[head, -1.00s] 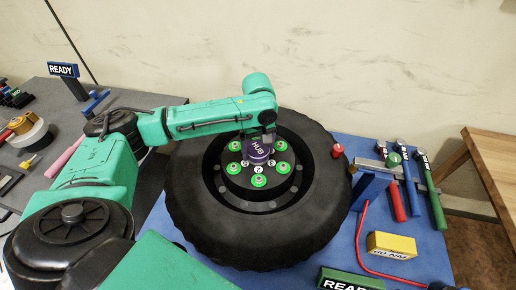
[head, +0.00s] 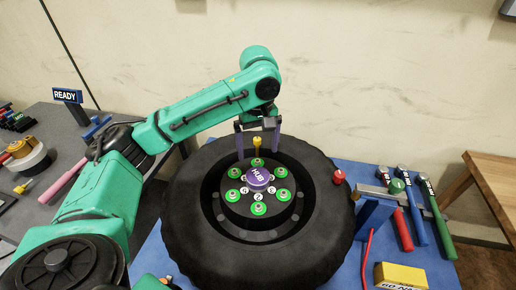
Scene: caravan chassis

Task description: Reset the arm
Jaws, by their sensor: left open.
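My left arm comes in from the left. My left gripper (head: 258,148) is open, its two purple-grey fingers apart above the far side of the wheel's hub. A small yellow piece (head: 257,142) shows between the fingers, over the far green nut; I cannot tell if anything touches it. The black tyre (head: 186,225) lies flat with the purple HUB cap (head: 260,177) at its centre. Several green nuts (head: 258,208) ring the cap, with small white numbered marks between. My right gripper is not in view.
A blue mat (head: 425,260) lies under the tyre. At right are a red knob (head: 339,177), a blue stand (head: 372,217), several hammer-like tools (head: 415,212) and a yellow box (head: 400,276). A READY sign (head: 67,96) stands on the grey table (head: 130,118) at left.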

